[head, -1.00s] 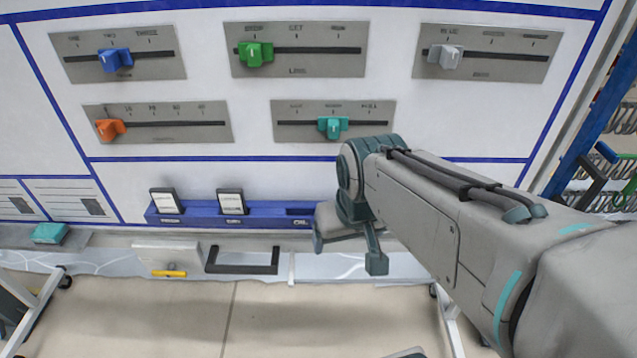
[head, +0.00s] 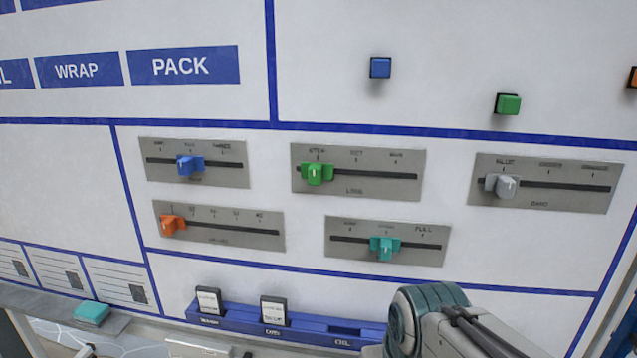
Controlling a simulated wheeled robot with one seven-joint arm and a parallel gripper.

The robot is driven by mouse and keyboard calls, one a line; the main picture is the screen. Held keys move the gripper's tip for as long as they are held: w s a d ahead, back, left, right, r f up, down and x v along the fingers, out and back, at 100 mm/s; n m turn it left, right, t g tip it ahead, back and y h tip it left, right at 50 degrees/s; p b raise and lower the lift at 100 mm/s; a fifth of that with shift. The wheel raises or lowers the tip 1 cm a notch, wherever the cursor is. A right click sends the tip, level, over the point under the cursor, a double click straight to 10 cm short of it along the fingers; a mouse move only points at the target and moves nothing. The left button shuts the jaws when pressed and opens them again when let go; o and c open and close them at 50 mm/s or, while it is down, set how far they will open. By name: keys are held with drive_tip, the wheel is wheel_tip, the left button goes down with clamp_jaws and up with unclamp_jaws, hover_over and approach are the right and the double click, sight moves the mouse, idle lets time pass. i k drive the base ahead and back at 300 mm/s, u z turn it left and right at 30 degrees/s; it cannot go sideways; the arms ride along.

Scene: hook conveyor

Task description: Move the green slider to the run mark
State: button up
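The green slider (head: 317,174) sits near the left end of its slot, under the leftmost mark, on a grey plate (head: 380,188) in the upper middle of the panel. The plate has three marks along its top; the rightmost run mark (head: 396,162) is too small to read surely. The slot to the right of the slider is clear. My arm shows at the bottom right of the head view, below the plates. My gripper is below the picture's edge and out of sight.
Other plates carry a blue slider (head: 188,166), an orange slider (head: 172,225), a teal slider (head: 385,248) and a grey slider (head: 502,186). A blue rack (head: 235,322) with two cards sticks out below. Blue and green buttons stand above.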

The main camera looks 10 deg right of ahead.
sight(316, 173)
drive_tip(key=k, duration=0.5)
drive_tip(key=z, duration=1.05)
drive_tip(key=i, duration=0.65)
drive_tip(key=u, duration=1.2)
